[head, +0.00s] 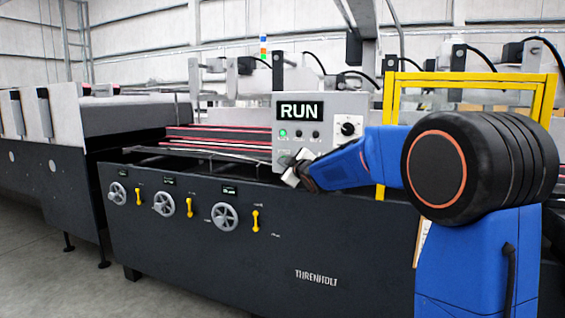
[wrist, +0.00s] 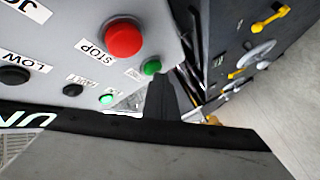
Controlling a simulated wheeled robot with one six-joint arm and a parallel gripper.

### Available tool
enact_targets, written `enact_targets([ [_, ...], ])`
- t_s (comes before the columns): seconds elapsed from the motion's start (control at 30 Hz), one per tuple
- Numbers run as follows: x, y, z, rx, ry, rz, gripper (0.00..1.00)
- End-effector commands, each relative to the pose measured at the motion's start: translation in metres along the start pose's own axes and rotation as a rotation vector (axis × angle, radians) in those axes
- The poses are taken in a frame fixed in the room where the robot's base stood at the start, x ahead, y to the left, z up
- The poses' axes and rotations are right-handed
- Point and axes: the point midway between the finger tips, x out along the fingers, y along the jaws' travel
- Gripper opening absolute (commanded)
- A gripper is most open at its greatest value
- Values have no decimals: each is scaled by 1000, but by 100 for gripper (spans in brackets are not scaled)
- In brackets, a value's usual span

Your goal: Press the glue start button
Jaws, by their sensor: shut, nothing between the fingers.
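A grey control panel (head: 262,150) with a lit RUN display stands on the machine's near side. In the wrist view, a green button (wrist: 152,67) sits at the panel's edge beside a red STOP button (wrist: 123,37). The green button's label is too small to read, so I cannot confirm that it is the glue start button. My gripper (wrist: 163,78) is shut and empty, its tip right by the green button. I cannot tell whether they touch. In the head view my gripper (head: 291,178) is in front of the panel's lower part and hides some of it.
A green lamp (wrist: 106,99) is lit on the panel, near dark round parts and a LOW label. A black knob (head: 348,128) is at the panel's right. A yellow frame (head: 468,77) stands to the right. Handwheels (head: 225,216) and yellow levers line the machine's front. Open floor lies front left.

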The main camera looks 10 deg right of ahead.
Motion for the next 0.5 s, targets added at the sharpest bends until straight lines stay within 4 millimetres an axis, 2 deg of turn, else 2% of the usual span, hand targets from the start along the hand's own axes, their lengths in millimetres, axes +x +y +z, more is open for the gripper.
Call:
enact_targets([
  [0.5, -12, -9, -8, 1, 0, 0, 0],
])
